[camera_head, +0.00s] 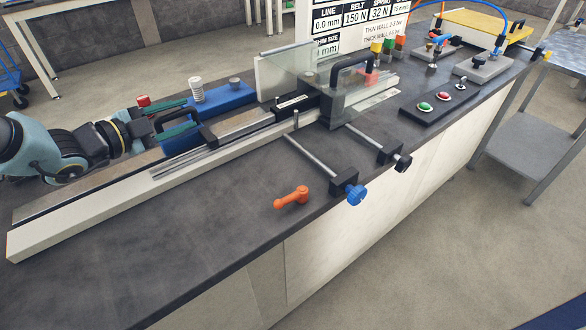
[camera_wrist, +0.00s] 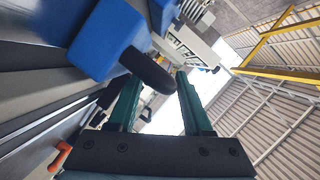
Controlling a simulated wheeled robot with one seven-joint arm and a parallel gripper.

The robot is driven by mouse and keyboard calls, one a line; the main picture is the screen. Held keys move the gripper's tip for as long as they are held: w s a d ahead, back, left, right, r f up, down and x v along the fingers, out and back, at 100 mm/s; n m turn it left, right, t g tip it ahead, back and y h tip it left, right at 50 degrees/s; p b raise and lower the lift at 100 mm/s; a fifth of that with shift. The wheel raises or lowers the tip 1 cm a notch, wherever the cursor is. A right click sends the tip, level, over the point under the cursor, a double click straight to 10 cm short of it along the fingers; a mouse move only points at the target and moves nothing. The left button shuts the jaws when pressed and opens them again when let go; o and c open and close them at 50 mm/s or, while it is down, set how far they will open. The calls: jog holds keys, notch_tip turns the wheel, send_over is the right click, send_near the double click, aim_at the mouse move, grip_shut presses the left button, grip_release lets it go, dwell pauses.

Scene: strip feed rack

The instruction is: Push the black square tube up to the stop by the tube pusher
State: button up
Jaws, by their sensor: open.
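My gripper (camera_head: 189,114) comes in from the left with two green fingers, open. Between them is a black handle (camera_head: 170,116) that appears to belong to the blue tube pusher (camera_head: 205,112). In the wrist view the black handle (camera_wrist: 148,70) reaches between the fingertips (camera_wrist: 158,80), beside a large blue block (camera_wrist: 100,38); I cannot tell whether they touch. A dark bar, apparently the black square tube (camera_head: 245,126), lies along the feed rail toward the clear guard. Its far end and the stop are hard to make out around the dark clamp block under the guard.
Thin grey strips (camera_head: 200,160) lie on the pale rail (camera_head: 110,208). A clear guard (camera_head: 365,88) with a black handle covers the middle station. An orange lever (camera_head: 291,197) and a blue knob (camera_head: 355,194) are at the bench's front. A button box (camera_head: 440,97) stands right.

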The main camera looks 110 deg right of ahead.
jog(key=shift+d+v, duration=0.2)
jog(key=shift+v, duration=2.5)
jog(key=shift+w, duration=0.2)
jog(key=shift+w, duration=0.1)
